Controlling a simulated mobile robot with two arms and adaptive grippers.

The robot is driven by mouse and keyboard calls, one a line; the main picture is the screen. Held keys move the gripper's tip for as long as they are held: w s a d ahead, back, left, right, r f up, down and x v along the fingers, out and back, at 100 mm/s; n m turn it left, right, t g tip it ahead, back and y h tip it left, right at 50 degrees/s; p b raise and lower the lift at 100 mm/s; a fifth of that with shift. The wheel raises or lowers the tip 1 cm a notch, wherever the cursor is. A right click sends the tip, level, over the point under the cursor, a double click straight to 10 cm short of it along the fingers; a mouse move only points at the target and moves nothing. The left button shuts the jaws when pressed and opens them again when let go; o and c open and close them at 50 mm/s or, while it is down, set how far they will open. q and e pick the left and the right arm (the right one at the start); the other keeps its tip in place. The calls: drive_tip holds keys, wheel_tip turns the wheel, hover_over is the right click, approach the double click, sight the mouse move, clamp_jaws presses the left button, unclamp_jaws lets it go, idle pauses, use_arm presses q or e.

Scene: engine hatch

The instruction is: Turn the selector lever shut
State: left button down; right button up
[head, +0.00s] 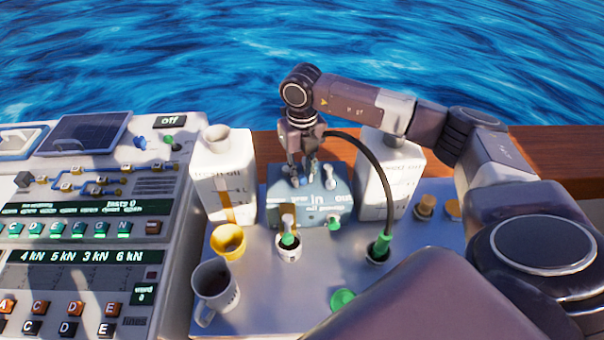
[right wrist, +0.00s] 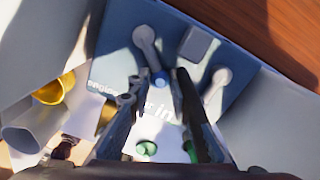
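A blue pump box (head: 325,210) with white lettering, including "in" and "out", stands between two white jugs. In the right wrist view two grey levers show on its top, a left one (right wrist: 147,42) and a right one (right wrist: 217,82). I cannot tell which is the selector lever. My right gripper (head: 303,178) points down over the left part of the box. In the wrist view its two fingers (right wrist: 157,82) are apart with nothing held between them, just in front of the left lever; I cannot tell whether they touch the box. My left gripper is not in view.
White jugs (head: 224,178) (head: 398,160) flank the box closely. A black hose (head: 383,185) arches to a green-collared port (head: 378,250). A yellow cup (head: 228,242) and a mug (head: 214,288) stand front left. A control console (head: 85,235) fills the left.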

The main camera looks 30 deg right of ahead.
sight(287, 188)
clamp_jaws()
drive_tip(key=shift+a, duration=0.1)
drive_tip(key=a+m, duration=0.1)
drive_tip(key=m, duration=0.1)
drive_tip(key=a+m+b, duration=0.1)
drive_tip(key=m, duration=0.1)
drive_tip(key=shift+m, duration=0.3)
drive_tip(key=shift+w+a+m+b, duration=0.2)
drive_tip(key=shift+a+m, duration=0.3)
drive_tip(key=shift+m, duration=0.55)
drive_tip(key=shift+w+a+m+b, duration=0.2)
drive_tip(key=shift+a+m, duration=0.25)
drive_tip(key=shift+m, duration=0.6)
drive_tip(key=shift+r, duration=0.1)
drive_tip(key=o, duration=0.8)
unclamp_jaws()
drive_tip(key=shift+o, duration=0.2)
